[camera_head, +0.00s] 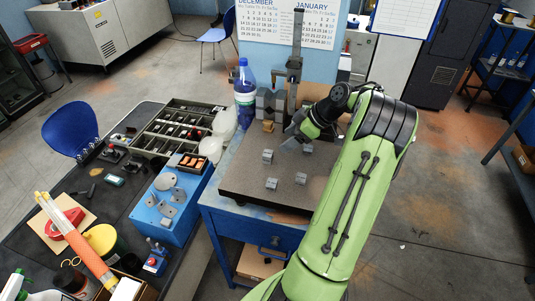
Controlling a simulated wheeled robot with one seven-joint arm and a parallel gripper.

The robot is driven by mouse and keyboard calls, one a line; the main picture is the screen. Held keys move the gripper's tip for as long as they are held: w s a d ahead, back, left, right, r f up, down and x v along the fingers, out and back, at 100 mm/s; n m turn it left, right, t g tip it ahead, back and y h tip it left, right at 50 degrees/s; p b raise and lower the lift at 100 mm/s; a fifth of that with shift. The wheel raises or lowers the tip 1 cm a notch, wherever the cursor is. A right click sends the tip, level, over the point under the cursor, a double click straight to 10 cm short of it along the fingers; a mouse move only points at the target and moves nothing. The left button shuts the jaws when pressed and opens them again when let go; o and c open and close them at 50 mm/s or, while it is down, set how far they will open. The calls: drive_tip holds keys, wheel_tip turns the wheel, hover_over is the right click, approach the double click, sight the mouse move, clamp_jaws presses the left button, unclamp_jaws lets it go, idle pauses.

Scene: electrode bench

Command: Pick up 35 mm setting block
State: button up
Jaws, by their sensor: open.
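Several small grey metal blocks stand on the dark granite plate (245,187). One block (267,156) is at the left, one (272,183) nearer the front, one (300,177) to its right, and one (308,148) close by my gripper. No size marks are readable, so I cannot tell which is the 35 mm setting block. My gripper (291,142) is low over the back part of the plate, open, just left of the nearest block. The fingertips are small and partly unclear; I see nothing held. My green arm covers the plate's right side.
A tall height gauge (296,50) and grey blocks (268,103) stand at the plate's back, close to my gripper. A blue bottle (244,92) is at the back left. A blue box (170,210) and compartment tray (175,127) are on the left bench. The plate's front left is clear.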

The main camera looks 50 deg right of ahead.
sight(268, 153)
drive_tip(key=x, duration=0.5)
drive_tip(key=shift+f, duration=0.2)
drive_tip(key=p+x, duration=0.1)
drive_tip(key=x, duration=0.4)
drive_tip(key=shift+w+a+f, duration=0.15)
drive_tip(key=shift+w, duration=0.15)
drive_tip(key=shift+s, duration=0.1)
drive_tip(key=c, duration=1.2)
clamp_jaws()
